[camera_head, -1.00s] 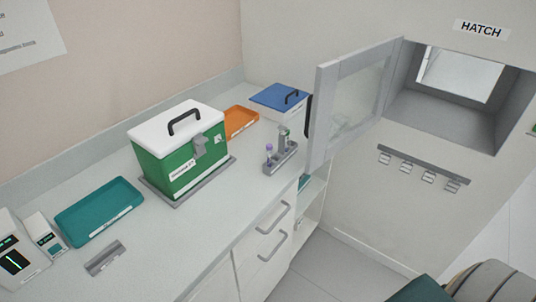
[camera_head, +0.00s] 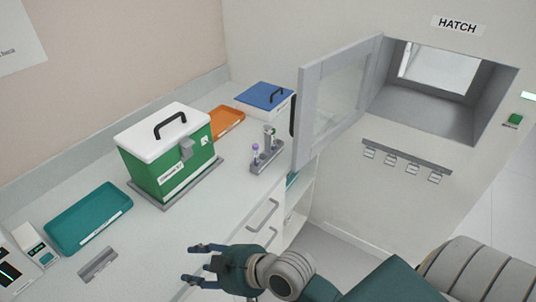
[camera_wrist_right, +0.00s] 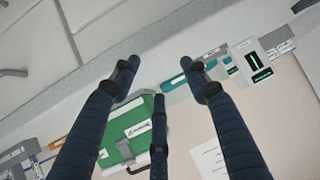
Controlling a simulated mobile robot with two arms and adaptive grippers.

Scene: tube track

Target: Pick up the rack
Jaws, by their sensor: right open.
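The rack (camera_head: 267,160) is a small grey holder on the worktop near its front edge, left of the open hatch door. It holds upright tubes, one with a purple cap (camera_head: 255,149) and one with a green band (camera_head: 269,134). In the right wrist view, what looks like the rack is at the lower left edge, partly cut off. My right gripper (camera_head: 190,264) is open and empty, its fingers spread, in front of the drawers and well short of the rack. Its dark fingers (camera_wrist_right: 160,75) frame the right wrist view. My left gripper is not in view.
A green box with a white lid (camera_head: 165,150) stands left of the rack. Behind are an orange tray (camera_head: 227,122) and a blue-lidded box (camera_head: 264,98). A teal tray (camera_head: 89,218) lies further left. The open hatch door (camera_head: 335,95) stands close right of the rack.

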